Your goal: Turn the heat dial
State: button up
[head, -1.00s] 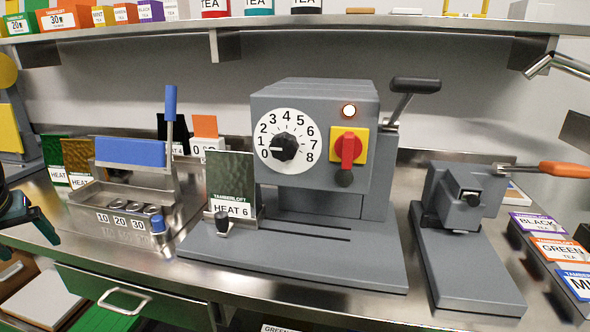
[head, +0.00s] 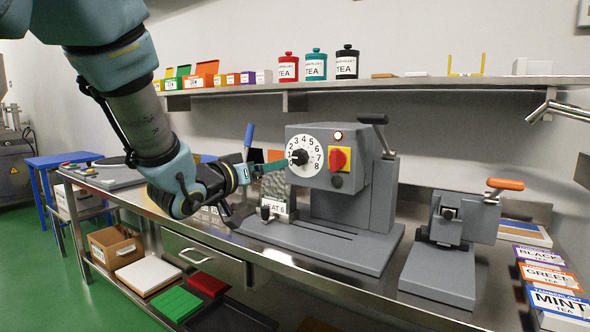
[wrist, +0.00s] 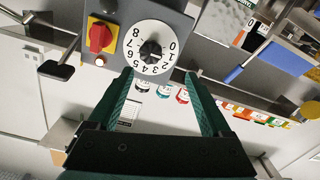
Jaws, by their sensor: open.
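The heat dial is a white disc (head: 305,144) with black numbers 0 to 8 and a black knob (head: 299,157) at its centre. It is on the front of a grey machine (head: 345,215). In the wrist view the dial face (wrist: 134,45) appears turned, with its knob (wrist: 150,50) just beyond the fingertips. I cannot tell for sure which number the knob points at. My gripper (head: 280,163) has green fingers and reaches in from the left, near the dial. In the wrist view the gripper (wrist: 158,74) is open and empty, its fingers wide apart.
A red switch on yellow (head: 339,160) and a lamp are right of the dial. A card marked HEAT 6 (head: 272,207) stands below it. A blue-handled lever (head: 249,136) is behind my gripper. A smaller orange-handled machine (head: 450,230) stands right. A shelf (head: 420,82) runs above.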

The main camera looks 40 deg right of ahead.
aim_at(298, 158)
jog(key=shift+g, duration=0.3)
jog(key=p+x, duration=0.1)
jog(key=x, duration=0.2)
jog(key=p+x, duration=0.1)
jog(key=x, duration=0.3)
jog(key=s+p+x, duration=0.1)
jog(key=x, duration=0.2)
jog(key=shift+d+r, duration=0.3)
jog(key=shift+d, duration=0.2)
grip_shut()
